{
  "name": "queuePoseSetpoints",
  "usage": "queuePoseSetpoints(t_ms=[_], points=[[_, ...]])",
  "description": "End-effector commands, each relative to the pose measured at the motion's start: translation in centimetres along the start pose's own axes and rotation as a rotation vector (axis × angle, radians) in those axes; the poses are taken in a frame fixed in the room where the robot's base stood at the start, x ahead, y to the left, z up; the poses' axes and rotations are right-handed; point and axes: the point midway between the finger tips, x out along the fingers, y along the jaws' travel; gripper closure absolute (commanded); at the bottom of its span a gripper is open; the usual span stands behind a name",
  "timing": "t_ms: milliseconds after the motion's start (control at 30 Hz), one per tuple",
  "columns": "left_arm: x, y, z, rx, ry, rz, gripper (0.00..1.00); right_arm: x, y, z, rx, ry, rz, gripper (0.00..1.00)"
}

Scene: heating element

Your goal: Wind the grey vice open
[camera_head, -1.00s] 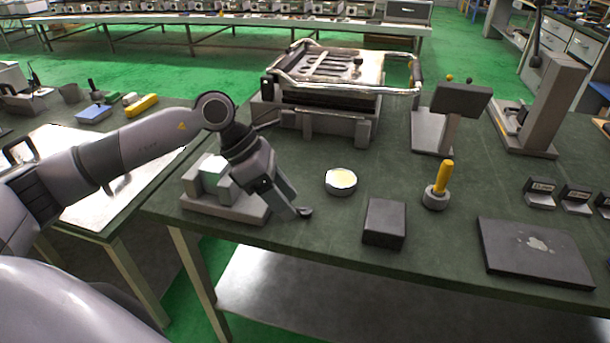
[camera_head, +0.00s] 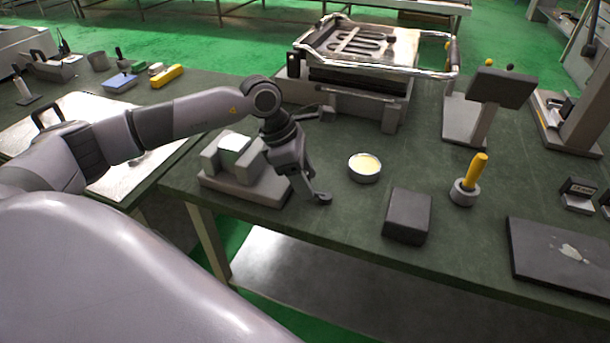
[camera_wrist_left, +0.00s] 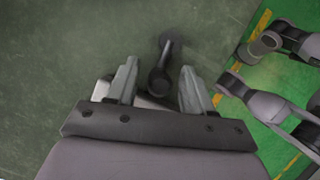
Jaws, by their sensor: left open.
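The grey vice (camera_head: 246,190) stands at the table's front left edge, with a pale block (camera_head: 234,143) between its jaws. A dark crank handle with a round knob (camera_head: 322,198) shows at its right side. My left gripper (camera_head: 306,194) points down at the crank, right of the vice, and hides part of it. In the left wrist view, its two fingers are apart (camera_wrist_left: 160,88). The dark crank (camera_wrist_left: 165,63) reaches between them, its far knob beyond the fingertips. I cannot tell whether the fingers touch it. My right gripper is not recognisable in either view.
Right of the vice are a round tin (camera_head: 364,168), a dark block (camera_head: 407,216) and a yellow-handled tool (camera_head: 470,180). A heavy metal-framed device (camera_head: 362,75) stands behind. Free green tabletop lies between the vice and the tin.

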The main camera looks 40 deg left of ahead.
Motion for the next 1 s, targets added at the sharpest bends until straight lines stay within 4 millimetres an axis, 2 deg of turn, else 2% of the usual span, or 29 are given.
queuePoseSetpoints(t_ms=[167,200,333,367,733,1000], points=[[0.1,0.0,0.0,0.000,0.000,0.000,0.49,0.0,0.1,0.1,-0.001,-0.001,0.001,0.57],[0.1,0.0,0.0,0.000,0.000,0.000,0.52,0.0,0.1,0.1,-0.001,-0.001,0.001,0.57],[0.0,0.0,0.0,0.000,0.000,0.000,0.94,0.0,0.1,0.1,0.000,-0.002,0.002,0.57],[0.0,0.0,0.0,0.000,-0.001,0.000,1.00,0.0,0.1,0.1,0.000,-0.002,0.002,0.57],[0.0,-0.2,0.0,-0.038,-0.001,0.017,1.00,0.1,0.1,0.3,0.000,-0.004,0.002,0.57],[0.1,-1.0,-0.1,-0.190,-0.001,0.079,1.00,0.4,0.1,0.7,0.003,-0.009,0.001,0.57]])
